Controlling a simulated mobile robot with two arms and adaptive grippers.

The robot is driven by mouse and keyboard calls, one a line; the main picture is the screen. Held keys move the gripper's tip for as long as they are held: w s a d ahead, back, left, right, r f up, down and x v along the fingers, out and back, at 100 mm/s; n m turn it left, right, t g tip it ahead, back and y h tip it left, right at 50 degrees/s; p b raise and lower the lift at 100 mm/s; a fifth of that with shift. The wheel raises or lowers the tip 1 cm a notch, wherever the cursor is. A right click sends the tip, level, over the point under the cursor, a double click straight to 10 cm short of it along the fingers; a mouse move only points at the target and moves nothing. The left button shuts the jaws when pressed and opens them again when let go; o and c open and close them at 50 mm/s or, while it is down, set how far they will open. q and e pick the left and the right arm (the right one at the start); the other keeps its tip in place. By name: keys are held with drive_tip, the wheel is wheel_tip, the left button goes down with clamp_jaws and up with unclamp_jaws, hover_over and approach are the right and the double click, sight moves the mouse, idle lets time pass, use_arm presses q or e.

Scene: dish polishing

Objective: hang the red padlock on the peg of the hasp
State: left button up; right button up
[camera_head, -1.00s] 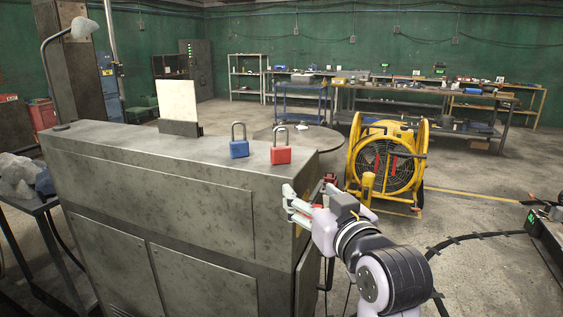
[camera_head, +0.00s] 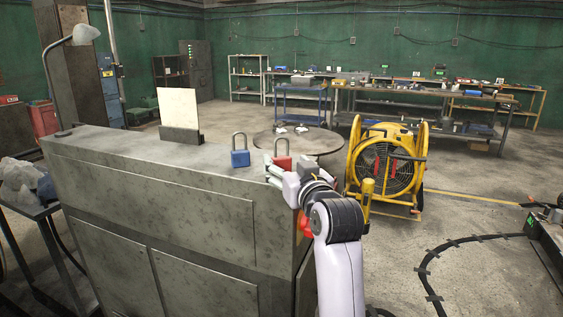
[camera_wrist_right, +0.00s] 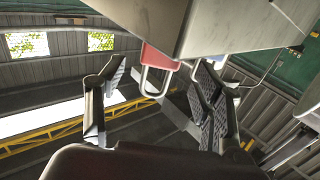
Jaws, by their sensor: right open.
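The red padlock (camera_head: 283,160) stands upright on top of the grey metal cabinet, near its right end, shackle up. My right gripper (camera_head: 271,175) is open right in front of it and hides its lower part. In the right wrist view, which looks upside down, the red padlock (camera_wrist_right: 161,57) shows with its shackle between the spread fingers (camera_wrist_right: 158,98); I see no grip on it. I cannot make out the hasp or its peg; a small red part (camera_head: 304,224) shows by the cabinet's right side, partly behind my arm. My left gripper is not in view.
A blue padlock (camera_head: 240,158) stands close to the left of the red one. A pale plate in a dark holder (camera_head: 180,135) stands farther left on the cabinet (camera_head: 120,158). A round table (camera_head: 318,140) and a yellow fan (camera_head: 385,165) are behind.

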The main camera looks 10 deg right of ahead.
sight(282, 156)
drive_tip(key=w, duration=0.2)
drive_tip(key=w+p, duration=0.1)
drive_tip(key=shift+w+a+r, duration=0.2)
drive_tip(key=shift+w, duration=0.2)
drive_tip(key=shift+w+f, duration=0.15)
drive_tip(key=shift+w, duration=0.3)
drive_tip(key=shift+s, duration=0.1)
drive_tip(key=shift+c, duration=0.6)
drive_tip(key=c, duration=1.2)
drive_tip(key=shift+c, duration=0.4)
